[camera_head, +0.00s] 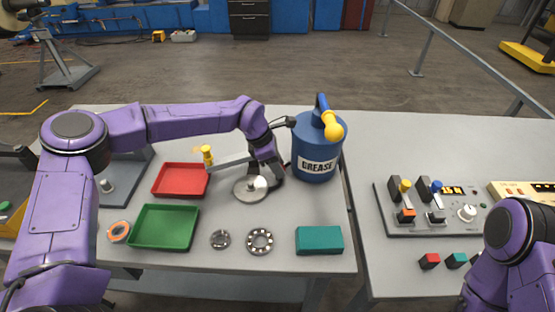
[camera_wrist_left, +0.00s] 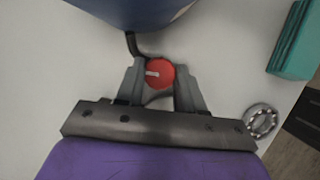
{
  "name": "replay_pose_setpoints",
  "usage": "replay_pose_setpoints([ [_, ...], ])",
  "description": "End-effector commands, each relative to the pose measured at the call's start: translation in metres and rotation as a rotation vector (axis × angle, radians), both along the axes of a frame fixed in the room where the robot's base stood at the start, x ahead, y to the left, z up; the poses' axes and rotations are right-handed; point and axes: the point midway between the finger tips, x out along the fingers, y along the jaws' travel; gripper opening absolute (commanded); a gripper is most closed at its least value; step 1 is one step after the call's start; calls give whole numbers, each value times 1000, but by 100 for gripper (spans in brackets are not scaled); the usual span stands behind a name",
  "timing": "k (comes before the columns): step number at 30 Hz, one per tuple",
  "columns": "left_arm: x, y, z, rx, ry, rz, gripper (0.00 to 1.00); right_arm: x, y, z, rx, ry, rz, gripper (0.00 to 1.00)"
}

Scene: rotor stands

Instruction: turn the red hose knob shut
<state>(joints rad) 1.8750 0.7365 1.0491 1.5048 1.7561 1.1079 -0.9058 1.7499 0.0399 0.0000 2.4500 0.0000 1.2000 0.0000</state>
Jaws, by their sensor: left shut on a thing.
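The red hose knob (camera_wrist_left: 160,73) shows in the left wrist view as a red disc with a pale bar mark. My left gripper (camera_wrist_left: 160,84) has one finger on each side of it and is shut on it. A dark hose (camera_wrist_left: 133,45) runs from the blue grease drum (camera_wrist_left: 135,8) to beside the knob. In the head view my left gripper (camera_head: 279,178) is low, left of the grease drum (camera_head: 318,147), and the knob cannot be made out there. My right gripper is out of view; only part of my right arm shows.
A metal disc (camera_head: 250,187) lies left of my left gripper. A red tray (camera_head: 180,194), a green tray (camera_head: 165,246), bearing rings (camera_head: 260,241) and a teal block (camera_head: 319,240) are on the table. A control panel (camera_head: 425,229) stands on the right table.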

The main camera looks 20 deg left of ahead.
Motion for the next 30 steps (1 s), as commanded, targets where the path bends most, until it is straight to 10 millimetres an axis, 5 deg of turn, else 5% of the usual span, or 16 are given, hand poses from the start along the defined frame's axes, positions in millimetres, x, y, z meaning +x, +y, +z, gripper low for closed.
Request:
replay_pose_setpoints([
  [25,2,0,1,1,-5,-133,7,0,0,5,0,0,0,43],
  [26,2,0,1,1,-5,-133,47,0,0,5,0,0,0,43],
  [27,2,0,1,1,-5,-133,60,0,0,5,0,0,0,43],
  [30,1,0,1,0,-4,-133,63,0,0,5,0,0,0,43],
])
